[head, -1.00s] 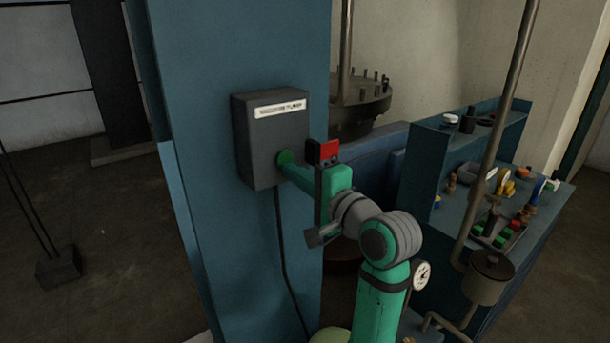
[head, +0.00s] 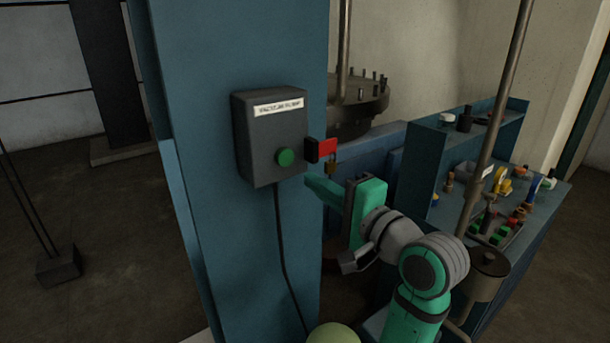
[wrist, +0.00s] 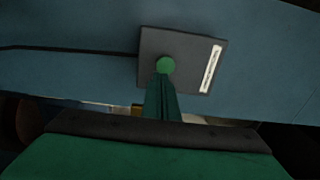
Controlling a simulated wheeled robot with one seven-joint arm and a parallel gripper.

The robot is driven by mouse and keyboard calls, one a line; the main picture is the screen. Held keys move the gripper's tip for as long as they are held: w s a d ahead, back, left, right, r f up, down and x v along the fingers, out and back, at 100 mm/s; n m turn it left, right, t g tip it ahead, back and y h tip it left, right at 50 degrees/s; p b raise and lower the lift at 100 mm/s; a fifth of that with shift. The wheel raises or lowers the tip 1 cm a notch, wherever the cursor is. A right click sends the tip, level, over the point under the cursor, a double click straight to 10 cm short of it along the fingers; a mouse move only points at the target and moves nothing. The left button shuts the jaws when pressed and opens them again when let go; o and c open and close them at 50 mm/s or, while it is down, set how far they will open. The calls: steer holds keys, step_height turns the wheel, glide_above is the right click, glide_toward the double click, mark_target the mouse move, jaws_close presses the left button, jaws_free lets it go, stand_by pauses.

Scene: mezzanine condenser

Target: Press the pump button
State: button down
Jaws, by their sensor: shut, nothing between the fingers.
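The pump button is a round green button (head: 285,157) on the front of a dark grey box (head: 258,164) with a white label strip (head: 279,107). The box is fixed to a blue column. My gripper (head: 308,182) is to the right of and below the button in the head view, apart from it, with its fingers closed and empty. The label's lettering is too blurred to read surely.
A red block with a padlock (head: 322,150) sticks out at the box's right, close above my gripper. A black cable (head: 282,250) runs down from the box. A blue bench (head: 440,150) with several small items stands at the right, behind a pipe (head: 500,120).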

steer(key=d+v, duration=0.1)
steer(key=v, duration=0.5)
step_height(320, 180, down, 19)
steer(key=w+m+t+h, duration=0.2)
steer(key=w+m+h, duration=0.1)
steer(key=h, duration=0.2)
steer(key=s+a+f+n+h, duration=0.1)
steer(key=s+f+h, duration=0.1)
steer(key=s+f, duration=0.5)
steer(key=s+a+f+h, duration=0.1)
steer(key=s+f+h, duration=0.15)
steer(key=f, duration=0.85)
steer(key=s+a+f+n+g+h, duration=0.1)
steer(key=s+f+n, duration=0.25)
steer(key=s, duration=0.45)
steer(key=s+a+f+n+h, duration=0.1)
steer(key=s+f+n, duration=0.1)
steer(key=s+f, duration=0.45)
steer(key=s+a+r+n, duration=0.1)
steer(key=s+n, duration=0.2)
steer(key=s, duration=0.5)
steer(key=s+a+r+n, duration=0.1)
steer(key=s+n, duration=0.3)
steer(key=s, duration=0.4)
steer(key=shift+s+a+r, duration=0.3)
steer(key=shift+s+r, duration=0.05)
steer(key=shift+r, duration=0.1)
steer(key=shift+s+y, duration=0.1)
steer(key=shift+y, duration=0.15)
